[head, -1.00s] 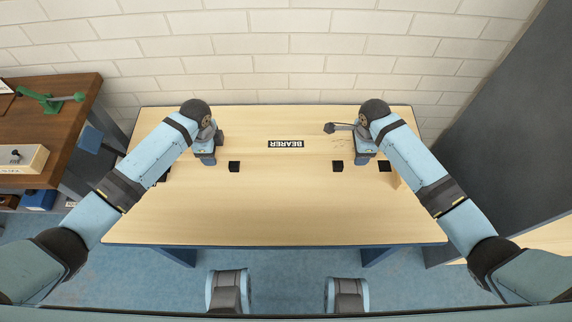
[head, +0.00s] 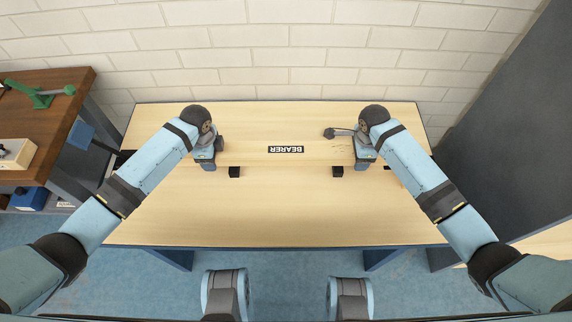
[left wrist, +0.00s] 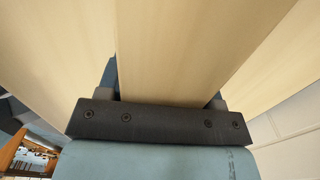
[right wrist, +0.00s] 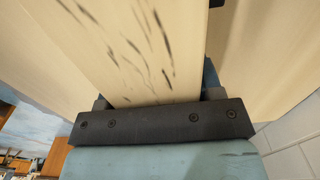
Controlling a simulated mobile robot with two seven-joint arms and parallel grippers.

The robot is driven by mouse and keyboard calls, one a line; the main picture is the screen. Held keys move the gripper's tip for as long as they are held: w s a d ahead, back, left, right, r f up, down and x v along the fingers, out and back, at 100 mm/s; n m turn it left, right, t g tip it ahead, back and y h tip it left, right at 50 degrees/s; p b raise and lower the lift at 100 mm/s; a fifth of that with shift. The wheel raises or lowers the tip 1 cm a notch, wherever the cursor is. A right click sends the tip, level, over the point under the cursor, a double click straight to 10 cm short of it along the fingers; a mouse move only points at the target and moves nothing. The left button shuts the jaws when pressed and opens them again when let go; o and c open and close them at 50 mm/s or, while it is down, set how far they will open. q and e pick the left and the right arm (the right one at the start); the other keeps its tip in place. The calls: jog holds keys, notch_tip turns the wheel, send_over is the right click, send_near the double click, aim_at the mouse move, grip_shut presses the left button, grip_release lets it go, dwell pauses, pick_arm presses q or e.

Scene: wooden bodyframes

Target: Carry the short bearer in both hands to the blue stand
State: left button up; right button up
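The short bearer (head: 250,150) is a pale wooden board with a black BEARER label, lying across my front in the head view, above the pale table. My left gripper (head: 209,155) holds it left of the label. My right gripper (head: 365,154) holds it right of the label, near dark streaks. In the left wrist view the board (left wrist: 165,50) runs between the fingers and fills the gap. The right wrist view shows its streaked face (right wrist: 125,50) between the fingers. A small gap below the board cannot be judged. I cannot identify the blue stand.
The table (head: 280,215) has a clear front half and blue legs (head: 170,258). Black blocks (head: 234,172) (head: 337,171) show at the board's near edge. A brown bench (head: 45,125) with a green tool stands left. A dark grey panel (head: 510,130) stands right; a brick wall is behind.

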pick_arm(q)
jog(key=o, duration=0.4)
jog(key=shift+r, duration=0.1)
pick_arm(e)
jog(key=o, duration=0.4)
pick_arm(q)
jog(key=shift+r, duration=0.1)
notch_tip(320, 180, up, 12)
jog(key=shift+f, duration=0.2)
pick_arm(e)
jog(key=shift+r, duration=0.1)
notch_tip(320, 180, up, 12)
jog(key=shift+f, duration=0.1)
